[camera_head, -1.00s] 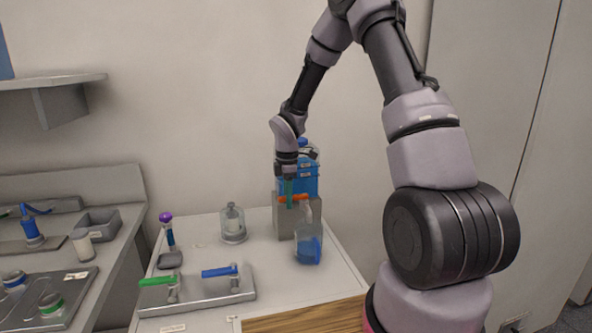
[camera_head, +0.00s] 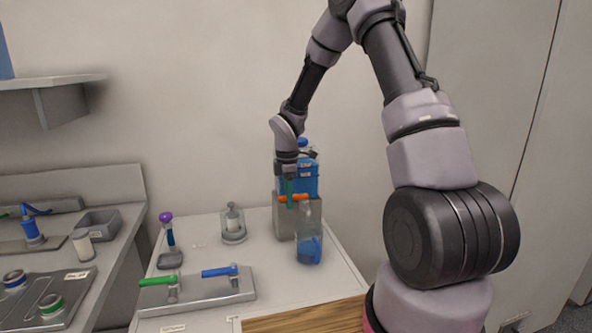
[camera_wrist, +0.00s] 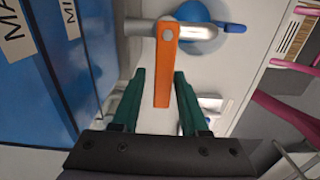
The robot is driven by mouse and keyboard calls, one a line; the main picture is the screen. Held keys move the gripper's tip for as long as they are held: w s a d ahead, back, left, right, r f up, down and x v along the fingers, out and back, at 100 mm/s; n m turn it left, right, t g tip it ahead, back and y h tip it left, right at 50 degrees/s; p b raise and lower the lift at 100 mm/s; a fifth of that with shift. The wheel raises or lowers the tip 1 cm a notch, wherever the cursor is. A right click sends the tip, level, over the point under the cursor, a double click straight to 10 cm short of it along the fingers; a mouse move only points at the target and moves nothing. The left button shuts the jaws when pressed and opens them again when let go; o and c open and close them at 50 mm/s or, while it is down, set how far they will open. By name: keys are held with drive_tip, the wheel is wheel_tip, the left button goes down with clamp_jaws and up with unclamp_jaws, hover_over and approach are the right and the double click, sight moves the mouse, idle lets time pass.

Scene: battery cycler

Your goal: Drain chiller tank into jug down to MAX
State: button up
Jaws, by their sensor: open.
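The chiller tank (camera_head: 311,182) is blue, on a grey block at the back of the white bench. In the wrist view its blue wall (camera_wrist: 50,85) fills the left, with MAX and MIN labels partly cut off. An orange tap lever (camera_head: 293,198) is on its front. In the wrist view the lever (camera_wrist: 164,72) lies crosswise to the grey outlet pipe. My gripper (camera_wrist: 160,78) is open, with one green finger on each side of the lever; I cannot tell whether either touches. The clear jug (camera_head: 309,246) stands below the tap, with blue liquid in its lower part.
A grey plate with green and blue levers (camera_head: 197,289) lies at the bench front. A clear jar (camera_head: 233,226) and a purple-topped tool (camera_head: 168,230) stand to the left. A wooden board (camera_head: 305,316) is at the near edge. A wall is behind.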

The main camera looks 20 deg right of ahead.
drive_tip(key=shift+w+r, duration=0.2)
drive_tip(key=shift+r, duration=3.8)
drive_tip(key=shift+r, duration=0.1)
drive_tip(key=s+d+r+m+t, duration=0.2)
drive_tip(key=s+d+r+m, duration=0.1)
drive_tip(key=s+r+m, duration=0.55)
drive_tip(key=s+d+r+m+t, duration=0.25)
drive_tip(key=s+r+m, duration=0.35)
drive_tip(key=s+r, duration=0.5)
drive_tip(key=s+r+m+t+y, duration=0.2)
drive_tip(key=s+r+m, duration=0.3)
drive_tip(key=s+m, duration=0.2)
drive_tip(key=shift+s+t, duration=0.2)
drive_tip(key=shift+t, duration=0.15)
